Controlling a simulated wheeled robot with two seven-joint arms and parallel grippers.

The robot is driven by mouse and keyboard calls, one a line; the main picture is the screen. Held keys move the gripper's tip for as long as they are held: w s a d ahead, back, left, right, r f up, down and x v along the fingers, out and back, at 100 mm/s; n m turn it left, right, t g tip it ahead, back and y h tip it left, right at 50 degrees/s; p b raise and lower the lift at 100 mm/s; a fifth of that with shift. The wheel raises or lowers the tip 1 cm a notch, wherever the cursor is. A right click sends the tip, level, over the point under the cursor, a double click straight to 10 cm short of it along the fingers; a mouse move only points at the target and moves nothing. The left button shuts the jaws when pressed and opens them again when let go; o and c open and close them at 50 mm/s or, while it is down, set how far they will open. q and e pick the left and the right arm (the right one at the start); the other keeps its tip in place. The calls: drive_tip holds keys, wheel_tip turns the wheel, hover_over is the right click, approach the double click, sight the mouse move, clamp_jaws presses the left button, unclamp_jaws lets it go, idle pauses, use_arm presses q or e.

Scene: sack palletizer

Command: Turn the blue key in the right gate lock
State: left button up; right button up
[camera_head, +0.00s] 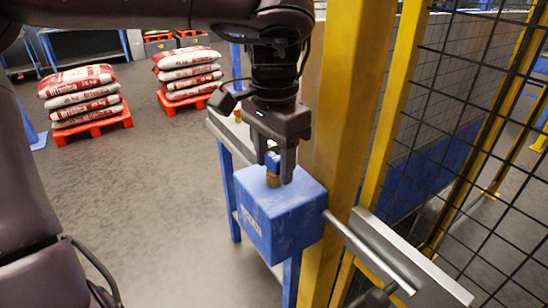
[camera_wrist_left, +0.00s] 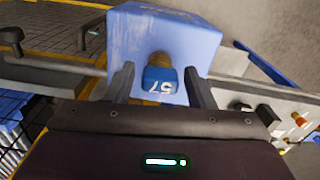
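The blue key (camera_head: 272,161) stands upright in a brass lock cylinder (camera_head: 272,180) on top of a blue lock box (camera_head: 280,215). In the left wrist view the blue key (camera_wrist_left: 160,80) shows the number 57, with the blue lock box (camera_wrist_left: 185,40) behind it. My left gripper (camera_head: 275,170) points down over the box, one finger on each side of the key. In the left wrist view the fingers of my left gripper (camera_wrist_left: 160,92) are apart, with a visible gap on both sides of the key. My right gripper is not in view.
The box sits by a yellow post (camera_head: 345,110) and a black mesh fence (camera_head: 480,120). A metal bar (camera_head: 365,250) extends from the box to the right. Stacked sacks (camera_head: 82,92) lie on red pallets at the back left. The grey floor (camera_head: 150,180) between is clear.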

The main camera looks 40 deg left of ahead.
use_arm(q)
drive_tip(key=shift+o, duration=0.7)
drive_tip(key=shift+r, duration=0.35)
wheel_tip(320, 180, up, 6)
drive_tip(key=shift+r+p, duration=0.1)
drive_tip(key=shift+p, duration=1.1)
drive_tip(key=shift+r+p, duration=0.45)
drive_tip(key=shift+p, duration=0.15)
